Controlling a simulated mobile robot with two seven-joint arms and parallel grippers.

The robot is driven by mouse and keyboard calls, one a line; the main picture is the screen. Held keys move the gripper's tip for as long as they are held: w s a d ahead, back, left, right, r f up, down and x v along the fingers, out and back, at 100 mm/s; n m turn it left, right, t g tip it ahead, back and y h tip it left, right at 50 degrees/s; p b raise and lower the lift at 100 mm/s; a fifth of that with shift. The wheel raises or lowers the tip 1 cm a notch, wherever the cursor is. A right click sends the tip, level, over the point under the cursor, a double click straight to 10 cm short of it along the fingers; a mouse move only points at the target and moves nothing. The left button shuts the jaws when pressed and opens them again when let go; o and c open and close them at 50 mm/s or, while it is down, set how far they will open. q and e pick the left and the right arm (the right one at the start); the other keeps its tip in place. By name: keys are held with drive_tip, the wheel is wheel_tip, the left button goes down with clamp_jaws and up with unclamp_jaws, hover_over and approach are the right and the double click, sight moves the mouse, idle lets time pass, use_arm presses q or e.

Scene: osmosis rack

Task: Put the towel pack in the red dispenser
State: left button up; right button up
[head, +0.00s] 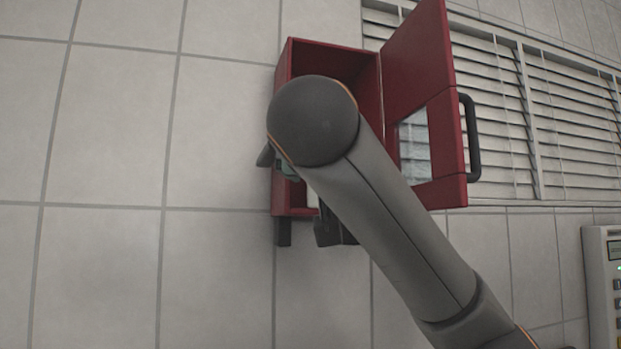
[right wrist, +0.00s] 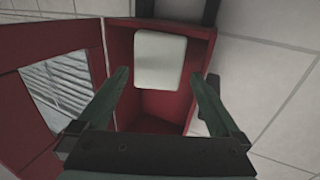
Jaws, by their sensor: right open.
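The red dispenser (head: 325,57) is fixed to the tiled wall, with its door (head: 418,52) swung open to the right. My right arm covers much of its opening in the head view. In the right wrist view the dispenser (right wrist: 119,50) shows its inside, with a white towel pack (right wrist: 160,59) in it, near the end by the black brackets. My right gripper (right wrist: 157,80) is open, its two green fingers spread apart at the opening. The pack shows beyond and between the fingertips, and nothing is gripped. My left gripper is out of view.
The open door has a window and a black handle (head: 470,138), close to my right forearm. A slatted vent (head: 570,110) lies behind the door. A keypad device (head: 601,285) is at the right edge. The wall at left is clear.

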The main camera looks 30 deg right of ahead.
drive_tip(key=p+x, duration=1)
drive_tip(key=shift+w+d+r, duration=0.15)
drive_tip(key=shift+w+d, duration=0.05)
drive_tip(key=shift+d, duration=0.1)
drive_tip(key=shift+p+x, duration=0.35)
drive_tip(key=shift+x, duration=0.45)
drive_tip(key=shift+s, duration=0.1)
drive_tip(key=c, duration=1.2)
